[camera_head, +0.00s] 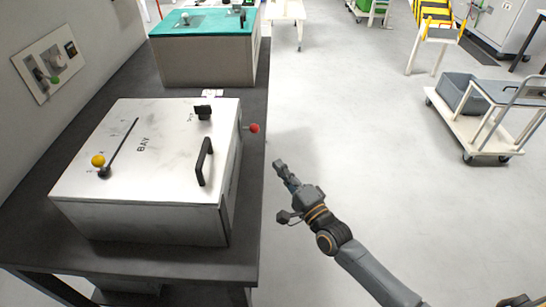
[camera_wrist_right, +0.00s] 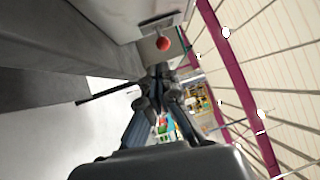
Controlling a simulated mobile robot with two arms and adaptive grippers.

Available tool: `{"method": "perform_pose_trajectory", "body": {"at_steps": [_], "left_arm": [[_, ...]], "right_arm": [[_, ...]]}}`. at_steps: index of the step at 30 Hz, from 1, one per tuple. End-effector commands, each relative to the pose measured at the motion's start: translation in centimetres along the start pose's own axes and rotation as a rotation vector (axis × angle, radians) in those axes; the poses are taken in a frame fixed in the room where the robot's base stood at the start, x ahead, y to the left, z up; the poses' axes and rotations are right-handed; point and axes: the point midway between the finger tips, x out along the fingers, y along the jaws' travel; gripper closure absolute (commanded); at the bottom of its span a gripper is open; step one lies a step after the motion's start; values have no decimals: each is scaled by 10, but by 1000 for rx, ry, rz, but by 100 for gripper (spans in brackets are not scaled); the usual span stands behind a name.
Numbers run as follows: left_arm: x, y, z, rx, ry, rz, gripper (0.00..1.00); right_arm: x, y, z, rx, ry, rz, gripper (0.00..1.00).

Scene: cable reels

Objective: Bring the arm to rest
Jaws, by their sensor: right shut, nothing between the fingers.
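My right gripper (camera_head: 281,168) is shut and empty in the head view. It is out over the floor, just past the right edge of the dark bench, apart from the metal box. In the right wrist view the gripper (camera_wrist_right: 158,72) also shows with its fingers together. The metal box (camera_head: 145,180) marked BAY sits on the bench, with a yellow-knobbed lever (camera_head: 98,161), a black handle (camera_head: 205,161) and a red knob (camera_head: 254,128) on its right side. The red knob also shows in the right wrist view (camera_wrist_right: 163,44), beyond the fingers.
The dark bench (camera_head: 256,215) runs along the left, with a teal-topped box (camera_head: 207,55) farther back. A wall panel (camera_head: 48,65) is at the left. A cart with a grey bin (camera_head: 462,94) stands at the right. The middle floor is clear.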

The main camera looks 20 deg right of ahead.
Motion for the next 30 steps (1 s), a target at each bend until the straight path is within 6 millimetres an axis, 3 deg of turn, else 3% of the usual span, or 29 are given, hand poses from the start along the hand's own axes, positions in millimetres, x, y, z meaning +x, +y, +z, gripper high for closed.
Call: {"method": "perform_pose_trajectory", "body": {"at_steps": [4, 11, 14, 17, 20, 24, 26, 30], "left_arm": [[2, -8, -14, -1, 21, -10, 100], [2, -3, -8, -2, 13, -4, 100], [2, 0, -5, -3, 9, -1, 100], [1, 2, -4, -4, 7, 2, 100], [0, 4, -3, -5, 6, 4, 100], [-1, 4, -3, -4, 5, 5, 100], [-2, 4, -4, -4, 5, 5, 100], [-3, 4, -4, -4, 5, 4, 100]], "right_arm": [[-17, 1, -1, -1, 1, 1, 100], [-22, 1, -1, -5, 2, 3, 100], [-26, 21, -4, -46, 10, 46, 100], [-40, 67, -10, -153, 19, 151, 100], [-68, 132, -16, -309, 11, 307, 100], [-126, 224, -18, -530, -57, 546, 100], [-157, 259, -17, -616, -104, 645, 100], [-237, 331, -6, -790, -256, 860, 100]]}}
